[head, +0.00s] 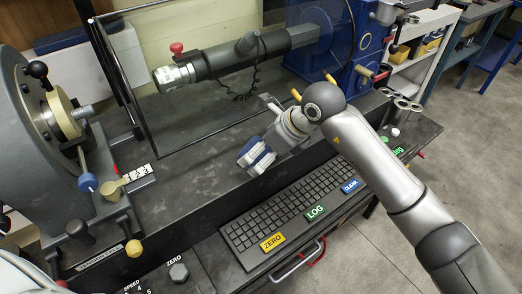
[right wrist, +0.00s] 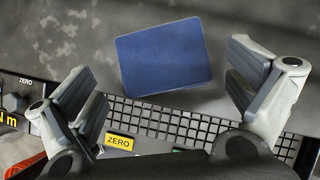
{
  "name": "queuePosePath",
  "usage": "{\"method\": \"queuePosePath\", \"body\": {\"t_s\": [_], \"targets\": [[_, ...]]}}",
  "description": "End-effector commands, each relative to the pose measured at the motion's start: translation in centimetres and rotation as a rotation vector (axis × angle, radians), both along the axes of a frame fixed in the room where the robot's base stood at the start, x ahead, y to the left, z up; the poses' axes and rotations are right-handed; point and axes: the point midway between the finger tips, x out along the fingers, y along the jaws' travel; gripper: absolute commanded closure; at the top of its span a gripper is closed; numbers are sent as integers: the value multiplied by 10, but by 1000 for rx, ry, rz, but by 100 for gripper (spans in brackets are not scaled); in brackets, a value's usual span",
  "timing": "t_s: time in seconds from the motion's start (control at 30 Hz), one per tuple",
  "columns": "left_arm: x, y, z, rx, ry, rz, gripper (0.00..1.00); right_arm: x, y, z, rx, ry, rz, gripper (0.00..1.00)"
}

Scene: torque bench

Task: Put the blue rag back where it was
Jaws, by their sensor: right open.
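The blue rag (right wrist: 165,55) shows in the right wrist view as a flat blue rectangle over the dark worn bench top, just beyond the keyboard's far edge. My right gripper (right wrist: 165,92) is open, with one finger on each side of the rag and gaps between them. In the head view my right gripper (head: 257,157) is above the bench behind the keyboard, and a blue patch shows at its fingers. The gripper hides most of the rag there. My left gripper is not in view.
The keyboard (head: 285,205) with ZERO, LOG and CLEAR labels lies along the front. A grey machine (head: 45,150) with knobs stands at left.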

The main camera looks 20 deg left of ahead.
Motion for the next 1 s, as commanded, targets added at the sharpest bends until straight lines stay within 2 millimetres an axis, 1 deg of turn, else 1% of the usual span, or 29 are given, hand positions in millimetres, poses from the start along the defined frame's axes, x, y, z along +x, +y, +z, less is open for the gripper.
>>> {"method": "queuePosePath", "body": {"t_s": [0.3,0.5,0.6,0.7,1.0], "targets": [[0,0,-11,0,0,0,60,-10,-36,56,-1,-7,-2,0],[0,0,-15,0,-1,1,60,-16,-51,82,-1,-5,-2,0],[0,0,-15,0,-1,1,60,-17,-55,89,-2,-3,-1,0],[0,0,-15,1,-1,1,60,-18,-57,91,-1,-1,-1,0],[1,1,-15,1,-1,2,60,-18,-57,92,-1,-1,-1,0]]}}
